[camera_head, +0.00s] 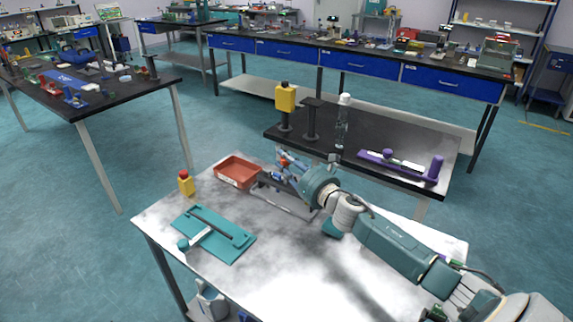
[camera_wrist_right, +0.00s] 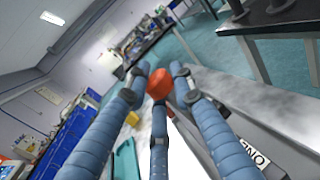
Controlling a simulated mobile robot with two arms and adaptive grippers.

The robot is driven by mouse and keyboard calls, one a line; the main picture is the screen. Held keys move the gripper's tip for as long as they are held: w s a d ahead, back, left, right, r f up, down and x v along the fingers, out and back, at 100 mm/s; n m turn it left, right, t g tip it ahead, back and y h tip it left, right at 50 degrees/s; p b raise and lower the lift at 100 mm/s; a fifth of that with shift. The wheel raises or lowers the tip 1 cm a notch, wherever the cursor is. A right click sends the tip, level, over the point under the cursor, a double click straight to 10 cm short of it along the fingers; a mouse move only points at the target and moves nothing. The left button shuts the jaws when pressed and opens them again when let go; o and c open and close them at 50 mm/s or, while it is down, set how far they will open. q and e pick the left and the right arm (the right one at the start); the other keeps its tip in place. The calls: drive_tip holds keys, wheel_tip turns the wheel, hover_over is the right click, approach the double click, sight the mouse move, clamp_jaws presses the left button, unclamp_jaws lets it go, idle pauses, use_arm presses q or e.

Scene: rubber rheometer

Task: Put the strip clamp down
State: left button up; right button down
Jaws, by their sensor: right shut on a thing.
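My right gripper (camera_head: 283,166) hangs above the far edge of the white-topped table, beside a red tray. In the right wrist view its blue fingers (camera_wrist_right: 158,88) close around a round orange-red knob (camera_wrist_right: 160,82). The knob also shows at the fingertips in the head view. I cannot tell what is below it, as the fingers hide it. A teal strip clamp (camera_head: 213,232) with a ball knob and a pale strip lies on the white table. A purple strip clamp (camera_head: 402,166) lies on the black table behind. My left gripper is not in view.
The red tray (camera_head: 238,172) and a small yellow object with a red top (camera_head: 186,183) stand on the white table (camera_head: 270,275). A grey surface with lettering (camera_wrist_right: 235,140) lies beside the fingers. A yellow-topped post (camera_head: 286,98) stands on the black table. The white table's front middle is clear.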

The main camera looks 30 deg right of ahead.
drive_tip(key=shift+f, duration=0.1)
drive_tip(key=shift+f, duration=0.15)
drive_tip(key=c, duration=1.5)
unclamp_jaws()
drive_tip(key=s+b, duration=0.1)
drive_tip(key=s, duration=1.1)
drive_tip(key=shift+d+b, duration=0.1)
drive_tip(key=shift+b, duration=0.2)
drive_tip(key=shift+r, duration=0.2)
